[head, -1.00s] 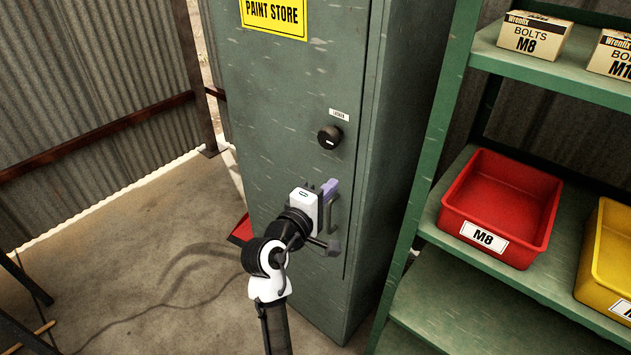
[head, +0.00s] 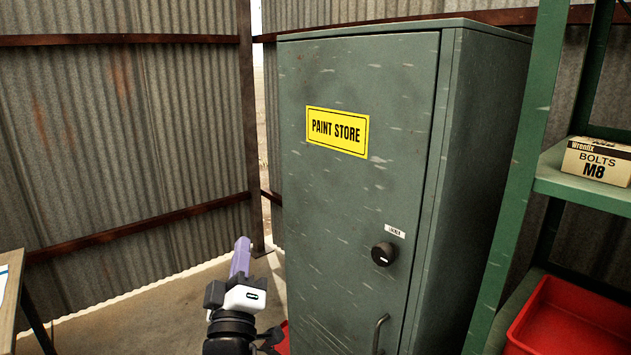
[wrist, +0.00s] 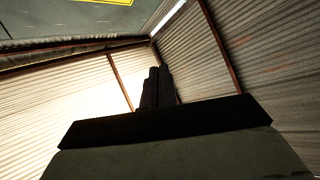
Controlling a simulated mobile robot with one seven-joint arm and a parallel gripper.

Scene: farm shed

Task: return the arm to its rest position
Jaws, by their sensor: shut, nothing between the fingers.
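My gripper (head: 241,258) is in the lower middle of the head view, left of the green cabinet and apart from its door. Its purple fingers are together and point up, with nothing between them. In the wrist view the closed fingers (wrist: 157,88) show dark against the corrugated wall. The rest of my arm runs down out of the bottom of the head view.
The green paint store cabinet (head: 350,215) stands shut, with a dark knob (head: 383,254) and a handle (head: 380,334). A green shelf (head: 590,190) with a bolts box (head: 598,162) and red bin (head: 570,325) stands right. A table edge (head: 10,290) is at left.

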